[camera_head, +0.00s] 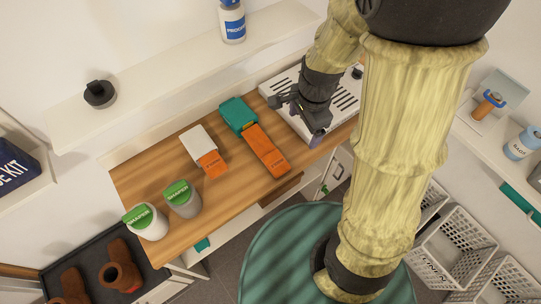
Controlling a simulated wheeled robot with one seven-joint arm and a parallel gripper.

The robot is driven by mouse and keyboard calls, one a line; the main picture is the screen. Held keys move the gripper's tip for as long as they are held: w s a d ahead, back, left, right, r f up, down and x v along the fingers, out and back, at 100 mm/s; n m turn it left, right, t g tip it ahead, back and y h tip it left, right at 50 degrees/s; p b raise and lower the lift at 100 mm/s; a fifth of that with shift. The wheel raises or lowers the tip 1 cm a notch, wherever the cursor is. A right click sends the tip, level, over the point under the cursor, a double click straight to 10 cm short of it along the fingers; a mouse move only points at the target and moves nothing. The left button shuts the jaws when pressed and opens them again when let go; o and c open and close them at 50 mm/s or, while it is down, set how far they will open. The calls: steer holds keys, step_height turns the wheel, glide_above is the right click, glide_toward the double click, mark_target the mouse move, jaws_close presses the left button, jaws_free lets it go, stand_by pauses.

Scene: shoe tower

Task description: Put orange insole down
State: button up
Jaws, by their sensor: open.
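A long flat orange piece (266,151), which looks like the orange insole, lies on the wooden table, its upper end meeting a teal block (238,114). A shorter orange piece (212,163) lies to its left, against a white block (197,139). Both orange pieces carry small dark print. My gripper (302,114) is open, over the white slotted tray (291,87) to the right of the long orange piece and apart from it. I see nothing held between its fingers, though its far side is hidden.
Two white-and-grey jars with green lids, one on the left (145,221) and one on the right (182,198), stand at the table's lower left. Wood is bare between them and the orange pieces.

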steer(key=w+a+f+m+g, duration=0.1)
steer(key=w+a+f+m, duration=0.2)
steer(key=a+m, duration=0.5)
steer(key=f+m, duration=0.1)
steer(key=m, duration=0.6)
steer(key=shift+w+a+m+h, duration=0.25)
steer(key=shift+w+m+h, duration=0.05)
steer(key=shift+w+m, duration=0.1)
steer(key=b, duration=0.2)
glide_above(272, 157)
steer(key=f, duration=1.2)
steer(key=shift+w+a+f, duration=0.1)
steer(key=shift+a, duration=0.25)
steer(key=f, duration=0.4)
steer(key=shift+d+f, duration=0.3)
steer(key=shift+d, duration=0.1)
steer(key=shift+a+f, duration=0.1)
steer(key=shift+f, duration=0.2)
